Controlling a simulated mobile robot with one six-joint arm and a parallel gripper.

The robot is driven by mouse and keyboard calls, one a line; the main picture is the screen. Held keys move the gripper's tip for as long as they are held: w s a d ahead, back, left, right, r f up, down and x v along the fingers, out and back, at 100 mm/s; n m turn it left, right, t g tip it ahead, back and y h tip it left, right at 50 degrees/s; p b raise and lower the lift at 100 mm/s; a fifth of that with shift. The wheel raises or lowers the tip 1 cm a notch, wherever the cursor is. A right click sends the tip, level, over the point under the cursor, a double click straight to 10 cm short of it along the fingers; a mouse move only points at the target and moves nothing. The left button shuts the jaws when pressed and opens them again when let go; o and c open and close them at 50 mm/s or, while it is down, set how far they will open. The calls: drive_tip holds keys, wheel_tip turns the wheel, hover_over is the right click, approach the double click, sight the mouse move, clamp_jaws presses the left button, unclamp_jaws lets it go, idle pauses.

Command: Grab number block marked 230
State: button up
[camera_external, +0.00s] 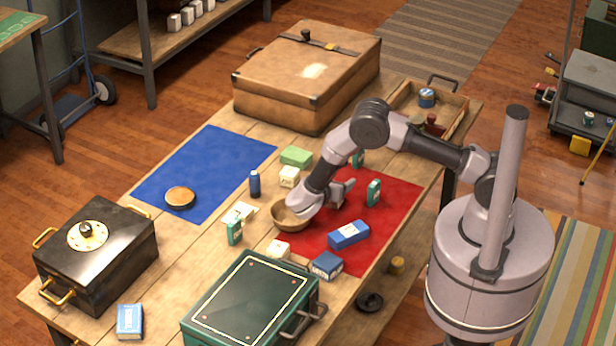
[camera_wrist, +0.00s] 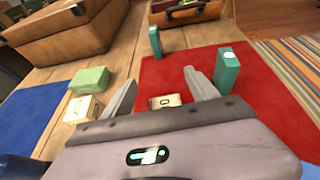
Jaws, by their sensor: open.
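In the wrist view, a small cream block (camera_wrist: 165,102) with a dark mark like a 0 lies on the red mat, partly hidden by my gripper's front edge. The full number is not readable. My gripper (camera_wrist: 160,80) is open, its two fingers spread on either side of this block, and nothing is held. In the external view my gripper (camera_external: 338,190) is low over the red mat's left part, beside the wooden bowl. Other cream blocks stand near the green block (camera_external: 289,176), left of the bowl (camera_external: 240,211) and in front of it (camera_external: 278,249); their markings are too small to read.
The wooden bowl (camera_external: 282,221) is close to my gripper. Teal blocks (camera_external: 374,193) (camera_wrist: 228,72), a blue box (camera_external: 348,235) and a dark blue box (camera_external: 326,266) stand nearby. A brown case (camera_external: 300,85), black chest (camera_external: 95,262) and green case (camera_external: 250,305) border the table. The blue mat (camera_external: 205,165) is mostly clear.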

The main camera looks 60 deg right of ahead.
wheel_tip(320, 180, down, 4)
drive_tip(key=shift+r+b, duration=0.25)
drive_tip(key=shift+b, duration=0.35)
drive_tip(key=b+x, duration=0.1)
drive_tip(key=x, duration=0.2)
drive_tip(key=shift+f, duration=0.15)
drive_tip(key=shift+d, duration=0.1)
drive_tip(key=shift+r, duration=0.2)
drive_tip(key=c, duration=1.5)
